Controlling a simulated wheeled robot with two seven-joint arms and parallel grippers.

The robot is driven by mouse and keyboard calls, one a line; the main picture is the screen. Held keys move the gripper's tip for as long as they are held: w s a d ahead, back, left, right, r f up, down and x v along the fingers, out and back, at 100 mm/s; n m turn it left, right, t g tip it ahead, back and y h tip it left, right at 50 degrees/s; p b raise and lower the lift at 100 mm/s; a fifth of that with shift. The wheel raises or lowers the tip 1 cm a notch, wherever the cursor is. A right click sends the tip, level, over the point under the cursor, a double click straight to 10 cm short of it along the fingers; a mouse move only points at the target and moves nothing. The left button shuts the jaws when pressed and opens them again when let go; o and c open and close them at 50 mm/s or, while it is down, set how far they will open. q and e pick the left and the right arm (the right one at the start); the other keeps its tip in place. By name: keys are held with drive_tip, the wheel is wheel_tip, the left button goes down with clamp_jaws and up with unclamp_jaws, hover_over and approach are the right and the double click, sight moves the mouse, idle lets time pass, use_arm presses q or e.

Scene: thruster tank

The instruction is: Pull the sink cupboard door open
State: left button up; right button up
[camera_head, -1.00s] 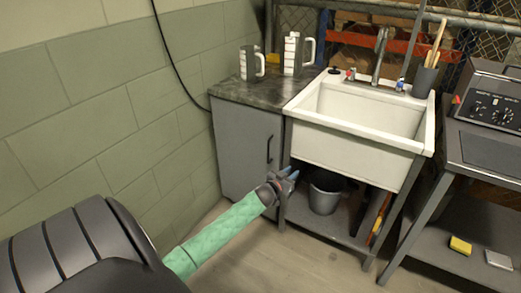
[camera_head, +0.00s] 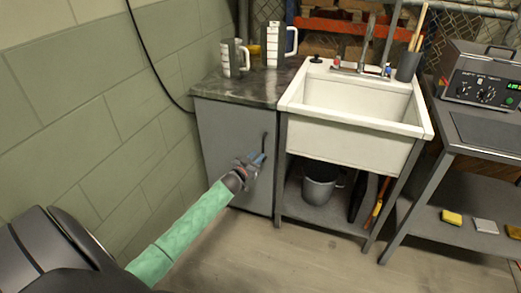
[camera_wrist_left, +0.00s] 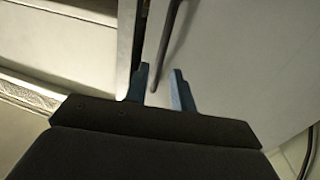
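The grey sink cupboard door (camera_head: 222,150) stands left of the sink and looks closed. Its dark vertical bar handle (camera_head: 264,143) is near the door's right edge. My left gripper (camera_head: 257,160) is at the lower part of the handle. In the left wrist view the two blue fingertips of my left gripper (camera_wrist_left: 160,85) are apart, and the handle (camera_wrist_left: 167,45) reaches down between them without being squeezed. The door's pale face (camera_wrist_left: 235,60) fills the right of that view. My right gripper is not in view.
A white sink (camera_head: 352,110) on a grey frame stands right of the cupboard, with a bucket (camera_head: 319,185) on its lower shelf. Measuring jugs (camera_head: 281,45) stand on the dark countertop (camera_head: 250,88). The floor in front (camera_head: 300,255) is clear.

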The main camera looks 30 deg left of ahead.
sight(263, 150)
use_arm(q)
drive_tip(key=shift+w+a, duration=0.1)
drive_tip(key=shift+w, duration=2.85)
clamp_jaws()
